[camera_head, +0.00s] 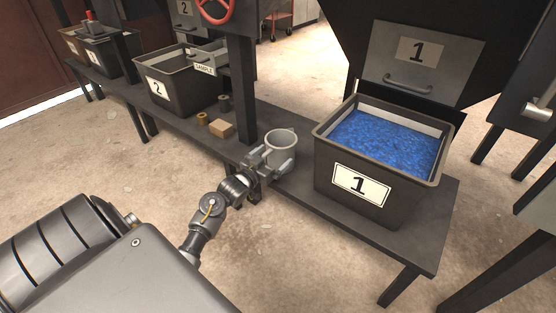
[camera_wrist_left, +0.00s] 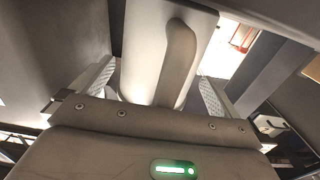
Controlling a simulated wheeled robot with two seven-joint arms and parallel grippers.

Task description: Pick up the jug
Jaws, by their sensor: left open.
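The jug (camera_head: 282,147) is a light grey open-topped vessel standing upright on the dark bench, left of the bin marked 1. My left gripper (camera_head: 271,163) is open at the jug's near side, with a finger to either side of it. In the left wrist view the jug's pale wall and its handle (camera_wrist_left: 179,62) lie between the two fingers of my open gripper (camera_wrist_left: 157,75). I cannot tell whether either finger touches the jug. The right gripper is not in view.
A bin marked 1 (camera_head: 363,187), filled with blue pieces, stands right of the jug. A cardboard-coloured block (camera_head: 221,129) and small cylinders lie to the left. A bin marked 2 (camera_head: 171,98) stands farther left. Dark posts and chutes rise behind the bench.

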